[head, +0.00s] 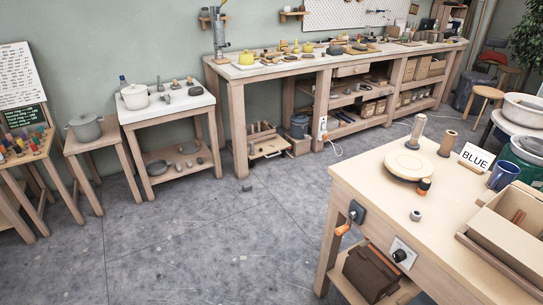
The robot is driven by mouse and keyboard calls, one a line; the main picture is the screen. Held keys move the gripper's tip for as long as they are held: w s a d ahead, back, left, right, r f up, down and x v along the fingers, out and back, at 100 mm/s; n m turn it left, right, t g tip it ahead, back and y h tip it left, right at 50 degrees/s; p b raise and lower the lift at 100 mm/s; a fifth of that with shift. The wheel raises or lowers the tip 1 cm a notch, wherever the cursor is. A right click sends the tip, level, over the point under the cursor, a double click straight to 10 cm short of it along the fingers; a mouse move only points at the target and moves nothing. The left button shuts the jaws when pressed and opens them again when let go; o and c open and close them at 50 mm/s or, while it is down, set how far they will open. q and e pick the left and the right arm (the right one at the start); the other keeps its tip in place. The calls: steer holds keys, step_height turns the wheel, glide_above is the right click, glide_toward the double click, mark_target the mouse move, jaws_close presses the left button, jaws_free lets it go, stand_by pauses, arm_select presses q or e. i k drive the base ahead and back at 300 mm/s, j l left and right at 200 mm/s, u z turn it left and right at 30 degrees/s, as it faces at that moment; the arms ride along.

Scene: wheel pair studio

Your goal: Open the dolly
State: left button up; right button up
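Nothing in the head view shows clearly as a dolly. A low wooden unit (265,147) stands on the floor under the left end of the long workbench. It has upright dividers and a pale tray-like front part, and I cannot tell whether it has wheels or whether it is the dolly. Neither of my grippers is in view.
A near table (437,190) at the right carries a round disc (408,165), a BLUE sign (476,156) and a wooden box (510,235). An orange-handled lever (343,229) sticks out from its side. The grey floor between is mostly clear, with a small grey block (246,188).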

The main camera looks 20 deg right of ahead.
mark_target(279, 144)
steer(key=i+l, duration=0.15)
steer(key=i, duration=0.8)
